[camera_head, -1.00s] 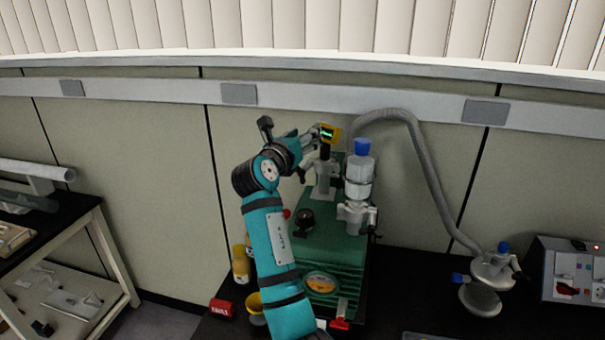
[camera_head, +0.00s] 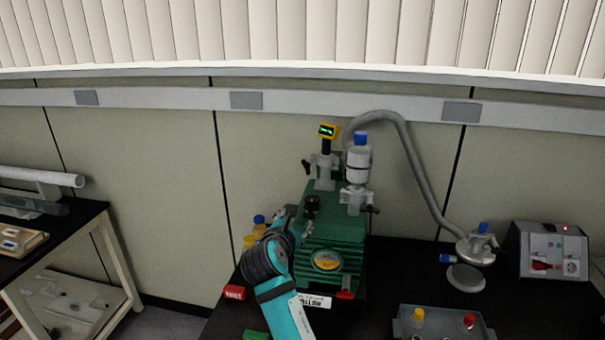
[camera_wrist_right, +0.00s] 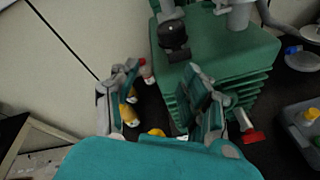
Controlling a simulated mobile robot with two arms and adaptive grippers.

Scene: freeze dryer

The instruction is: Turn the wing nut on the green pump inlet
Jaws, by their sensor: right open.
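The green pump (camera_head: 335,232) stands on the dark bench, a little right of centre in the head view. On its top are two metal fittings with clamps. The left one carries a yellow gauge (camera_head: 328,131), with a dark wing nut (camera_head: 306,167) on its left side. The right one carries a white blue-capped part, with a dark wing nut (camera_head: 373,209) on its right. My right gripper (camera_head: 298,222) is low at the pump's left front edge, below both nuts. In the wrist view its fingers (camera_wrist_right: 163,92) are spread and empty. My left gripper is not in view.
Yellow and blue-capped bottles (camera_head: 252,233) stand left of the pump, close to my gripper. A grey hose (camera_head: 425,175) arches right to a metal fitting (camera_head: 475,245). A grey tray (camera_head: 445,336) and a control box (camera_head: 547,250) sit at the right.

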